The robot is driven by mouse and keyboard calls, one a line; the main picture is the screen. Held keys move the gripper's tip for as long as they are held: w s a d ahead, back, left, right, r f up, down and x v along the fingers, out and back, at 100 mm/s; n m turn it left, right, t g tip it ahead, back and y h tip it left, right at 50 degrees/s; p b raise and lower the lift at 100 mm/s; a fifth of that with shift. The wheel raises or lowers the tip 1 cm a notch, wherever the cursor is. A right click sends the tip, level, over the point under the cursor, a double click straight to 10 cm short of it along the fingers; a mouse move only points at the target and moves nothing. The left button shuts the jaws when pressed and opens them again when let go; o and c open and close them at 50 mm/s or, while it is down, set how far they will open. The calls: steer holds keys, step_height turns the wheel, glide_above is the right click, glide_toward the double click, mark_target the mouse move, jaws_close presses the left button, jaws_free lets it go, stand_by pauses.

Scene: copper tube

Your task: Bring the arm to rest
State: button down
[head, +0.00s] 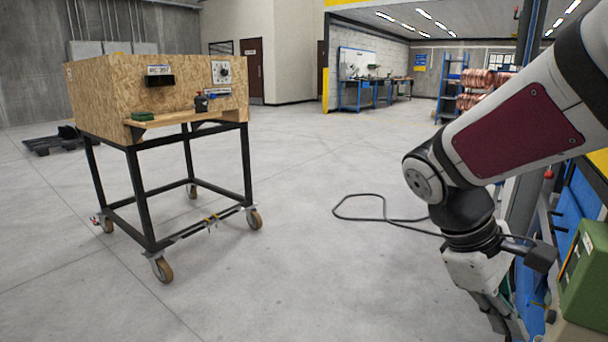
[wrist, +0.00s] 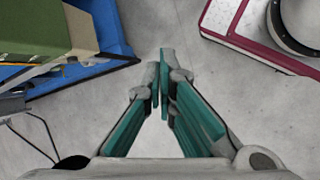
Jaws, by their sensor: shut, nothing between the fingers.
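My arm reaches in from the right of the head view and bends down at the wrist. My gripper points down over bare floor; in the head view its fingers are mostly hidden behind the wrist and the frame's lower right. In the wrist view my gripper (wrist: 161,85) has its two teal-padded fingers together at the tips, with nothing held between them.
A wheeled cart with a chipboard box (head: 110,85) stands at the left. A green box (head: 585,275) is beside my wrist at the right, also in the wrist view (wrist: 45,30) by a blue surface (wrist: 110,30). A black cable (head: 375,197) lies on open floor.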

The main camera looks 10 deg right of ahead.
steer(key=s+a+r+m+t+y, duration=0.1)
steer(key=s+a+m+t+y, duration=0.15)
steer(key=s+a, duration=0.4)
steer(key=s+a+r+m+t+y, duration=0.1)
steer(key=s+a+m+y, duration=0.2)
steer(key=a, duration=0.7)
step_height(320, 180, up, 31)
steer(key=s+d+n+t+p, duration=0.1)
steer(key=t+p, duration=0.3)
steer(key=p, duration=2.6)
steer(key=shift+f, duration=0.2)
steer(key=shift+s, duration=0.1)
